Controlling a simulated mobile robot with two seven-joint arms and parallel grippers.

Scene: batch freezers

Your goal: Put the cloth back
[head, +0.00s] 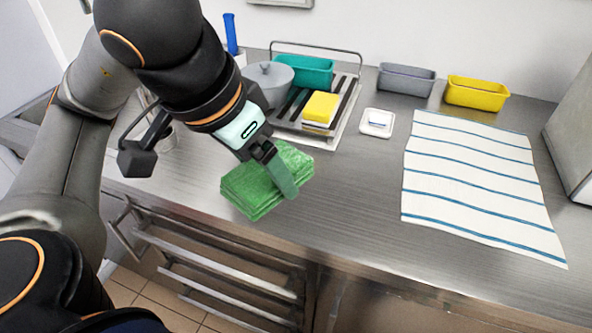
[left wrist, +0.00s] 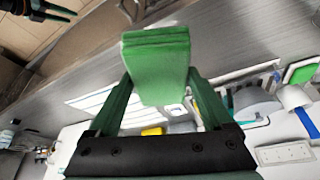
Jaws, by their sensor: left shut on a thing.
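A folded green cloth (head: 258,187) is a thick layered pad at the front edge of the steel counter, left of centre in the head view. My left gripper (head: 282,178) is shut on it. In the left wrist view the cloth (left wrist: 157,62) sits between the two green fingers of the left gripper (left wrist: 158,88). I cannot tell whether its underside touches the counter. What looks like part of my right gripper (left wrist: 52,11) shows dark and cut off in the upper left corner of the left wrist view; its jaws are unclear.
A striped towel (head: 475,180) lies right. Grey (head: 405,80) and yellow bins (head: 476,93) stand behind. Bare counter (head: 355,190) lies between.

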